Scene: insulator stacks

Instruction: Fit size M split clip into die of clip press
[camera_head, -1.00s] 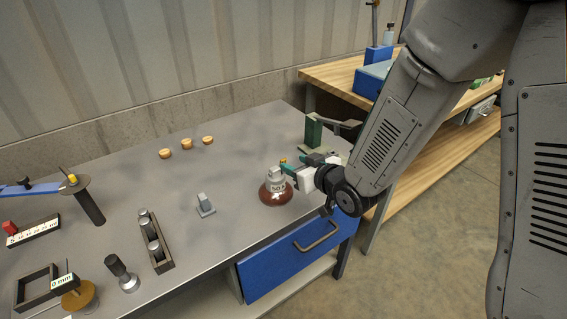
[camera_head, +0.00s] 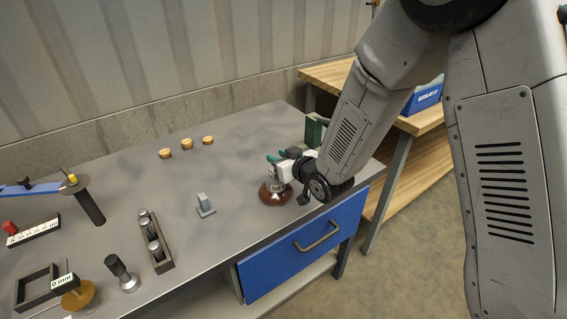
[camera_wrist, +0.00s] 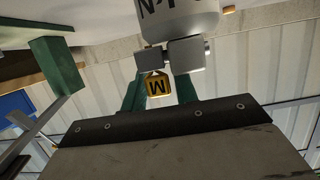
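The size M split clip's yellow tag (camera_wrist: 158,87), marked M, shows in the wrist view between my gripper's green fingers. My gripper (camera_wrist: 167,58) appears shut on the clip, its grey pads almost together; the clip's metal part is hidden. In the head view my gripper (camera_head: 277,157) is at the brown insulator (camera_head: 272,194), over its grey cap; contact cannot be told. The insulator's marked cap (camera_wrist: 178,18) shows just beyond the pads. The green clip press (camera_head: 313,131) stands behind my gripper, partly covered by my arm; it also shows in the wrist view (camera_wrist: 56,66). Its die is not visible.
Left on the grey bench (camera_head: 200,245) are a small grey stand (camera_head: 205,205), a rack of metal pins (camera_head: 154,244) and gauges. Several wooden knobs (camera_head: 187,144) line the back. A blue drawer (camera_head: 300,246) is below the front edge. The bench middle is mostly clear.

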